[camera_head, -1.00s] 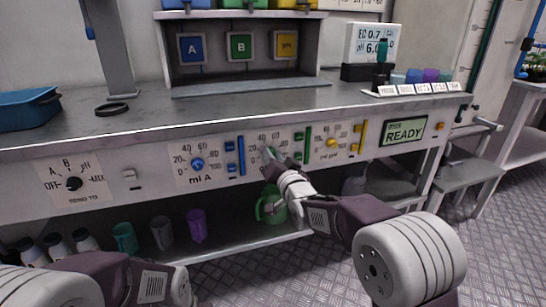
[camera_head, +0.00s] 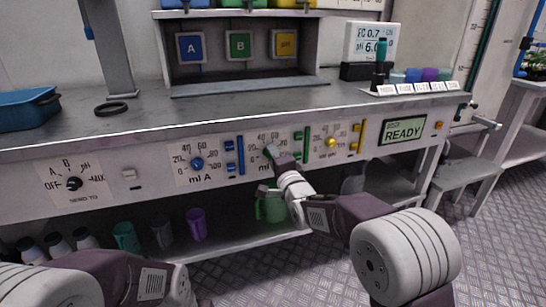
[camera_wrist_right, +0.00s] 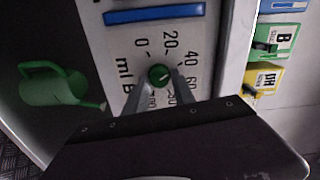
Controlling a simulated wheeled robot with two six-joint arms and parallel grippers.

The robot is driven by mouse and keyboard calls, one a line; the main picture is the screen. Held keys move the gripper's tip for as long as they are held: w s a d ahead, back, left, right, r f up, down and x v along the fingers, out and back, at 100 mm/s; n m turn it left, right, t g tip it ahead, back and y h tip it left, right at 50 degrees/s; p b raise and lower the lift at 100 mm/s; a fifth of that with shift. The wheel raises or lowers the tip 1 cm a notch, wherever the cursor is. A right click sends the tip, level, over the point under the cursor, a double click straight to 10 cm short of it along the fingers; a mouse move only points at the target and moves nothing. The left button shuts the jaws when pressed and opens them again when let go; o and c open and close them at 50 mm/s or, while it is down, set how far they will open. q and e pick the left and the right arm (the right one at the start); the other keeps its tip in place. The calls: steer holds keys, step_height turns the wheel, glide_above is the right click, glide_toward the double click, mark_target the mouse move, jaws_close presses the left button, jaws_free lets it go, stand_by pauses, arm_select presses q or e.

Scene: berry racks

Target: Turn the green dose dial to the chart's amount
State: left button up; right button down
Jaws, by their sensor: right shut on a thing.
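The green dose dial (camera_wrist_right: 159,75) sits in the middle of its "ml B" scale plate (camera_wrist_right: 127,45), which is marked from 0 up past 60. In the right wrist view the fingers of my right gripper (camera_wrist_right: 160,88) are on either side of the dial, shut on it. A pale line shows on the dial, but its exact reading is too small to tell. In the head view my right gripper (camera_head: 273,155) hides most of the dial. My left arm is at the lower left of the head view; its gripper is out of the picture. A white board (camera_head: 350,4) with figures is cut off at the top.
The blue dial (camera_head: 197,163) and yellow dial (camera_head: 331,142) flank the green one. A blue slider (camera_head: 240,156) and a green slider (camera_head: 307,144) stand close by. A green watering can (camera_head: 272,207) is below. The display (camera_head: 403,131) reads READY.

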steer(key=shift+m, duration=0.6)
steer(key=c, duration=1.1)
jaws_free()
steer(key=p+v, duration=0.3)
steer(key=v, duration=0.6)
